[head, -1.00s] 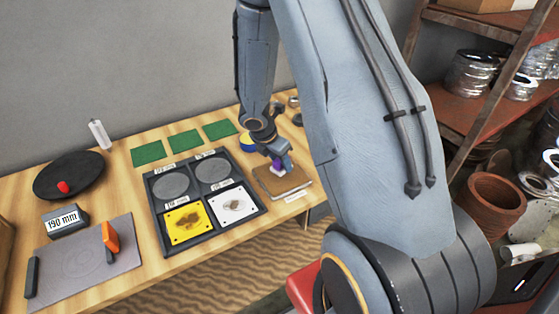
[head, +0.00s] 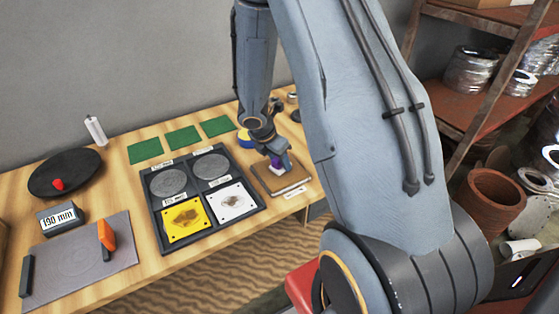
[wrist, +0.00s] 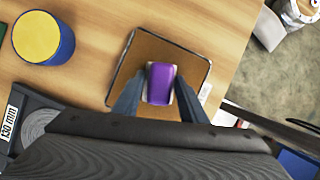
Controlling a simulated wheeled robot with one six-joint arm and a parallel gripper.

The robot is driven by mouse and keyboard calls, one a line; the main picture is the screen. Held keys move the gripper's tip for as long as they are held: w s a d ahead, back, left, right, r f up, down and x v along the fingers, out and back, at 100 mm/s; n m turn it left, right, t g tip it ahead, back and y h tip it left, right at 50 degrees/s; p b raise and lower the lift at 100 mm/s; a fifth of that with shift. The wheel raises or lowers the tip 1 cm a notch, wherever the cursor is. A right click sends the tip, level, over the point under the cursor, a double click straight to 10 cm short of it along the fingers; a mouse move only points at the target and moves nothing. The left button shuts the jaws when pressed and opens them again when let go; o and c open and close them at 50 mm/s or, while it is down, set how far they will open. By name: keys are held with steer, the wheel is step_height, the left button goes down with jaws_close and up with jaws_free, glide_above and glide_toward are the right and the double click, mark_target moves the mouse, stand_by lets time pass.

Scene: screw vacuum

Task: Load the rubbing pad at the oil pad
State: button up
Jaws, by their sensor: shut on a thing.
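The rubbing pad (wrist: 161,83) is a purple block with a pale underside, and it also shows small in the head view (head: 277,162). My gripper (wrist: 160,100) is shut on it, one finger on each side. The oil pad (wrist: 188,60) is a flat brown square in a thin-rimmed tray, directly below the rubbing pad; in the head view it lies at the right of the bench (head: 292,178). I cannot tell whether the rubbing pad touches it.
A blue and yellow round container (wrist: 42,38) stands left of the oil pad. A dark tray (head: 210,216) holds grey discs and yellow and white squares. Green pads (head: 183,136) lie behind it. A metal shelf (head: 480,90) stands at the right.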

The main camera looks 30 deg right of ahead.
steer(key=shift+f+b, duration=0.45)
steer(key=shift+f, duration=0.05)
stand_by(1.3)
step_height(320, 180, up, 7)
steer(key=p, duration=0.7)
steer(key=shift+r, duration=0.1)
stand_by(0.9)
